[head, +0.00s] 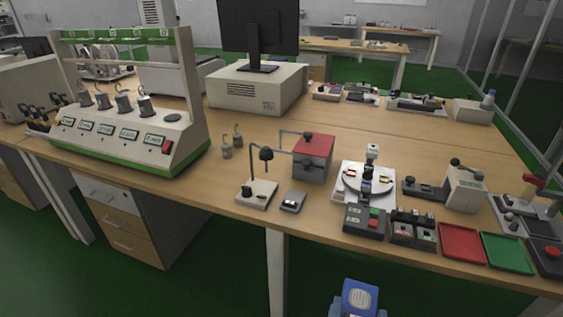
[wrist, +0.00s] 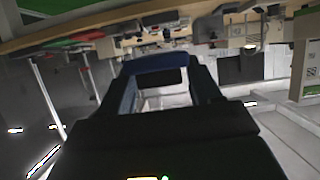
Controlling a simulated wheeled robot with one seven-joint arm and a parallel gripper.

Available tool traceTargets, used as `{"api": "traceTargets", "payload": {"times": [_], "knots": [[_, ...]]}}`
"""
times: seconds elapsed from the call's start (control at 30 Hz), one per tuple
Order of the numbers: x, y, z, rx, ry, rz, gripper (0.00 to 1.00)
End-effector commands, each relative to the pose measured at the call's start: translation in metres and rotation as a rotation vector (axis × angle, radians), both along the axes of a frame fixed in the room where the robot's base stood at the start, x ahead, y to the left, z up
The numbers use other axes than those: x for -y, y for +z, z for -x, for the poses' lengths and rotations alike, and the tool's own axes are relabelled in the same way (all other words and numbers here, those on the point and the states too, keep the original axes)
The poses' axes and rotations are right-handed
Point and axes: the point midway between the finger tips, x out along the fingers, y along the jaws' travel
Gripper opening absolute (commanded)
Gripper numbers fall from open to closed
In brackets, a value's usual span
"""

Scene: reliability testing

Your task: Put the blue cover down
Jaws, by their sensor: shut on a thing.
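My gripper (wrist: 162,80) is shut on the blue cover (wrist: 155,62), which shows in the wrist view as a blue band spanning the space between the two dark fingers. A dark opening shows under the band. The cover is held in the air, away from the wooden bench (head: 310,130), which also shows upside down across the top of the wrist view (wrist: 70,40). The far side of the cover is hidden.
The bench front holds a red tray (head: 462,243), a green tray (head: 507,253), a turntable device (head: 367,181), a red-topped box (head: 313,157) and a small lamp-like stand (head: 258,192). A weight tester (head: 130,125) stands left. Bare wood lies mid-bench, behind the red-topped box.

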Motion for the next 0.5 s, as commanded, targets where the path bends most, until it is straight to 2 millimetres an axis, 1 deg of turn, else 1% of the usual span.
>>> {"api": "traceTargets", "payload": {"times": [0.3, 0.5], "knots": [[0.004, -0.024, -0.021, -0.001, 0.08, 0.002, 0.33], [0.011, -0.046, -0.041, -0.001, 0.153, 0.0, 0.33]]}}
